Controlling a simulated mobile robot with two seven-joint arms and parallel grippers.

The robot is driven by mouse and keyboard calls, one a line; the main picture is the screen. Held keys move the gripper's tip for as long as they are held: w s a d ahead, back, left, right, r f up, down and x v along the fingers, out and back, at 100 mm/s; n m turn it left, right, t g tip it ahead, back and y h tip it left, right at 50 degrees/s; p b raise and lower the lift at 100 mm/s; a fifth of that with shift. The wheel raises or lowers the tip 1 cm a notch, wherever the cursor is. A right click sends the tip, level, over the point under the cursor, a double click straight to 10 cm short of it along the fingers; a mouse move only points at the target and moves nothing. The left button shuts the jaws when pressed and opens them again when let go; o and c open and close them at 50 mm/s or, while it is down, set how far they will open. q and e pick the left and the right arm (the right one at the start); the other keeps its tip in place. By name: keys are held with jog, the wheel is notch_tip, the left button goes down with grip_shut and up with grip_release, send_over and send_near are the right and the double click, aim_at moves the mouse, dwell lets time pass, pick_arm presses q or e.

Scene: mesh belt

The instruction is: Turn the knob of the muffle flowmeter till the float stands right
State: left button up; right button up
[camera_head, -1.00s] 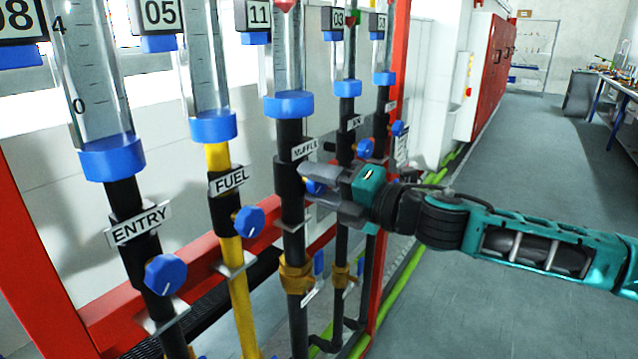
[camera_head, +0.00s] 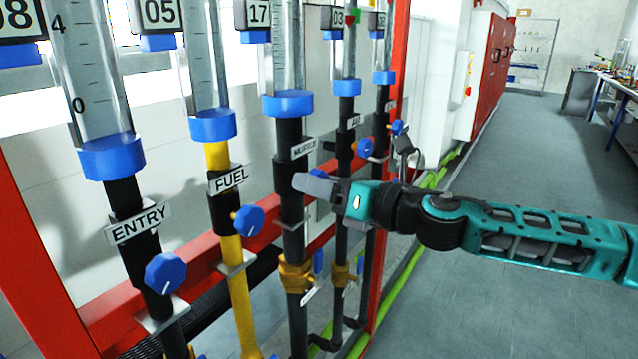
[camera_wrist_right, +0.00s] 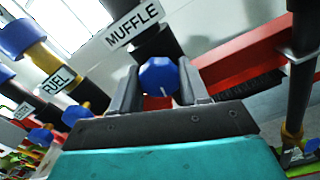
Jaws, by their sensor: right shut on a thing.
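The muffle flowmeter is a clear tube (camera_head: 289,60) with a blue collar, a dark pipe and a MUFFLE label (camera_head: 303,148). A display above it reads 17. No float shows in the visible part of its tube. My right gripper (camera_head: 320,187) reaches in from the right, just below the label. In the right wrist view its two fingers flank the blue muffle knob (camera_wrist_right: 158,76), shut on it. A white line shows near the knob's lower edge. My left gripper is out of view.
The FUEL knob (camera_head: 249,221) and ENTRY knob (camera_head: 166,273) sit on neighbouring pipes to the left. Two more flowmeters stand close to the right, one with a blue knob (camera_head: 398,127). A red frame (camera_head: 60,290) surrounds the row. Grey floor on the right is clear.

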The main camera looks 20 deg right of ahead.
jog(key=shift+f+n, duration=0.1)
jog(key=shift+n, duration=0.5)
jog(key=o, duration=1)
jog(key=shift+o, duration=0.2)
jog(key=shift+s+d, duration=0.1)
